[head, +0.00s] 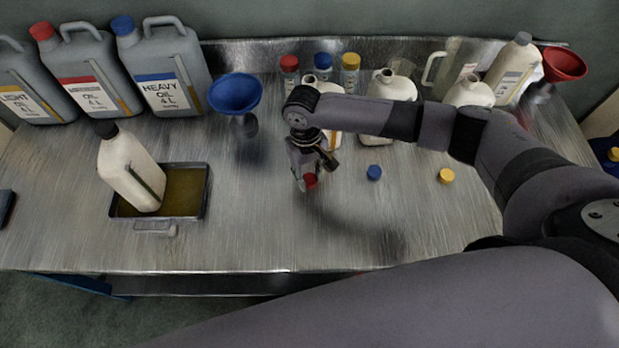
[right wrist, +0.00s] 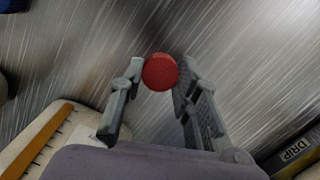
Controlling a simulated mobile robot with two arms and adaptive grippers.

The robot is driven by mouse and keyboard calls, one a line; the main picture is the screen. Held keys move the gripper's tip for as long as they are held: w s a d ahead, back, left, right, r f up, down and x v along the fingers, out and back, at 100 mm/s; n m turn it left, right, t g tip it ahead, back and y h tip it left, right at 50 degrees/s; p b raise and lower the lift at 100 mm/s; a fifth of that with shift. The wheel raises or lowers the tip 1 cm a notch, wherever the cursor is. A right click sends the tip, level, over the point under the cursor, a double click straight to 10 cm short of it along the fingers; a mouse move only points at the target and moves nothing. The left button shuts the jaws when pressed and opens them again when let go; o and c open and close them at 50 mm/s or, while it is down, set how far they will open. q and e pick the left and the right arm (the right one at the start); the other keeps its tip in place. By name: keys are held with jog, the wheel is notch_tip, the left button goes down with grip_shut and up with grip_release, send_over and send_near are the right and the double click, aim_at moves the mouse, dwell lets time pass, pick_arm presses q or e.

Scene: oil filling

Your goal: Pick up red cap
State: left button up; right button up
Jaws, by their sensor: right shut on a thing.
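The red cap (head: 310,181) is a small round disc near the middle of the steel table. My right gripper (head: 308,178) points down over it and is shut on it. In the right wrist view the red cap (right wrist: 160,72) sits between the two fingertips of the gripper (right wrist: 162,75). I cannot tell for certain whether the cap touches the table or hangs just above it. My left gripper is not in view.
A blue cap (head: 374,172) and a yellow cap (head: 446,175) lie to the right. Open white bottles (head: 388,88) and small capped bottles (head: 290,76) stand behind. A blue funnel (head: 235,93) and a drip tray (head: 206,190) with a tilted bottle (head: 130,165) are left. The front table is clear.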

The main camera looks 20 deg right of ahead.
aim_at(309, 178)
jog(key=shift+r, duration=0.15)
jog(key=shift+c, duration=0.2)
notch_tip(309, 178, up, 20)
jog(key=f+b, duration=0.1)
jog(key=w+d+r+n+t+h+p, duration=0.15)
jog(key=w+d+r+n+p, duration=0.25)
jog(key=w+r+n+p, duration=0.95)
jog(key=f+n+b, duration=0.1)
jog(key=f, duration=0.1)
jog(key=s+f+n+b, duration=0.1)
jog(key=f+n+b, duration=0.1)
jog(key=f, duration=0.1)
jog(key=s+f+n+b, duration=0.1)
jog(key=f+b, duration=0.1)
jog(key=f, duration=0.1)
jog(key=shift+s+a+n, duration=0.25)
jog(key=shift+f+p, duration=0.15)
jog(key=shift+p, duration=0.3)
jog(key=shift+f, duration=0.75)
dwell(0.9)
jog(key=shift+f+p, duration=0.2)
jog(key=shift+p, duration=0.15)
